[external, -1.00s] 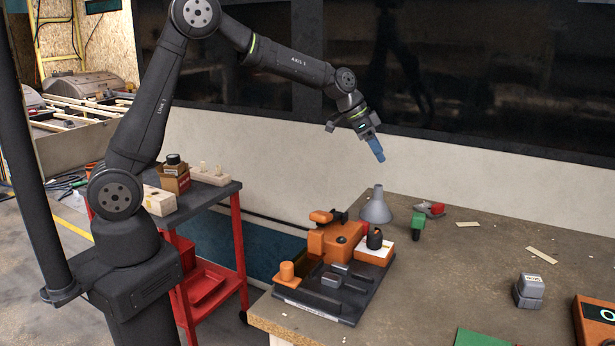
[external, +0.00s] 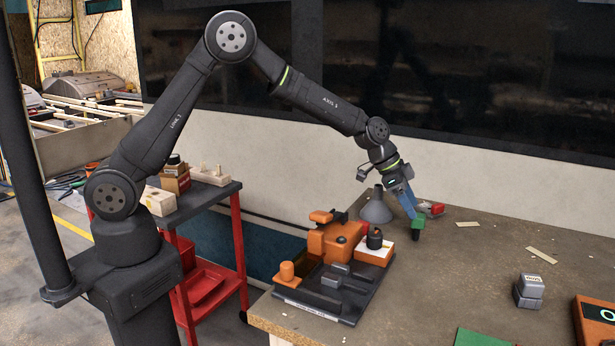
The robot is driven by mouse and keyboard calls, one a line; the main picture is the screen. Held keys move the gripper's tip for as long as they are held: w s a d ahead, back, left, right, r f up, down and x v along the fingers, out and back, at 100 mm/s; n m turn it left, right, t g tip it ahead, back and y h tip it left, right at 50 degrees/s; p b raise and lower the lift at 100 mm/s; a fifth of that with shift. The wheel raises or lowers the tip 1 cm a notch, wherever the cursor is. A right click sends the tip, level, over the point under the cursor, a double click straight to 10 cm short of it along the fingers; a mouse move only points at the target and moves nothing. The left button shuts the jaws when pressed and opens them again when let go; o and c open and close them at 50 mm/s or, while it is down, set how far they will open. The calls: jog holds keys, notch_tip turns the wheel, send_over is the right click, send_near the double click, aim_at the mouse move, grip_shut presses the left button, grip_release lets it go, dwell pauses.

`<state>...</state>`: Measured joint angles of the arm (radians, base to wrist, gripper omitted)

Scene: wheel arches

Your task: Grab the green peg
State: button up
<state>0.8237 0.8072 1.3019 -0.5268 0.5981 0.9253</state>
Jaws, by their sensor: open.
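The green peg (external: 417,228) stands on the brown table, right of the grey funnel and behind the orange fixture. My gripper (external: 409,212) has blue fingers and is open. Its fingertips are at the top of the peg, pointing down and a little to the right. I cannot tell from this view whether the fingers are around the peg or just in front of it. The fingers partly cover the peg's upper left side.
A grey funnel (external: 376,208) stands close on the left. A red and grey clamp-like item (external: 433,208) lies just behind the peg. The orange fixture (external: 331,241) on its dark base is in front left.

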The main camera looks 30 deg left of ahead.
aim_at(418, 221)
jog(key=shift+x, duration=2.95)
jog(key=shift+s+a+f, duration=0.1)
jog(key=shift+s+a, duration=0.05)
jog(key=c, duration=1.1)
